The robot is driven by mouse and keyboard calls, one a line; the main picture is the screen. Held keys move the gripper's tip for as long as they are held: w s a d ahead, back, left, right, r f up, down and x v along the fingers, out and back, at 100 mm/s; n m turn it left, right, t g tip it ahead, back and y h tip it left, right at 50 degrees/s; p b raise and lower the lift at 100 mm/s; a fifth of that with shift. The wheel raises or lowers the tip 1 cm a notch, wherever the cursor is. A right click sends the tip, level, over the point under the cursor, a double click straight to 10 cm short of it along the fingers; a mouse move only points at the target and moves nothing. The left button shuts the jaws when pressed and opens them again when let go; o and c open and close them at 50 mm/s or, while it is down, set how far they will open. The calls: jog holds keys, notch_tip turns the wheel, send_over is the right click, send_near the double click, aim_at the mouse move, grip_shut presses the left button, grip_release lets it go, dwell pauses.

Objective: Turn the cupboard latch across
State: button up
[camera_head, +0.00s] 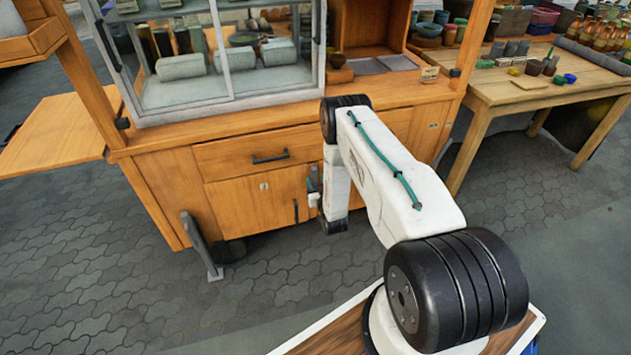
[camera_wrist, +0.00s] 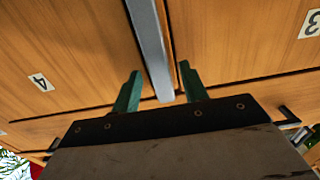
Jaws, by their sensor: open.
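The cupboard's lower doors (camera_head: 250,203) are orange wood and look closed. In the wrist view, a long grey metal bar (camera_wrist: 150,40), which looks like the latch, runs down over the seam between the door marked 4 (camera_wrist: 70,60) and the door marked 3 (camera_wrist: 260,40). My gripper (camera_wrist: 160,72) is open, with its two green fingers on either side of the bar's lower end. Small gaps show beside the bar, and I see no clear grip. In the head view my gripper (camera_head: 313,199) is at the cupboard front, partly hidden by my arm.
A drawer with a black handle (camera_head: 270,158) is above the doors. A dark door handle (camera_head: 295,211) is left of my gripper. A grey upright bracket (camera_head: 203,248) stands at the cupboard's front left. A wooden table (camera_head: 530,95) with pots is at right. Paving in front is clear.

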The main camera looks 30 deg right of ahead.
jog(key=shift+w+d, duration=0.1)
jog(key=shift+w, duration=0.3)
grip_shut()
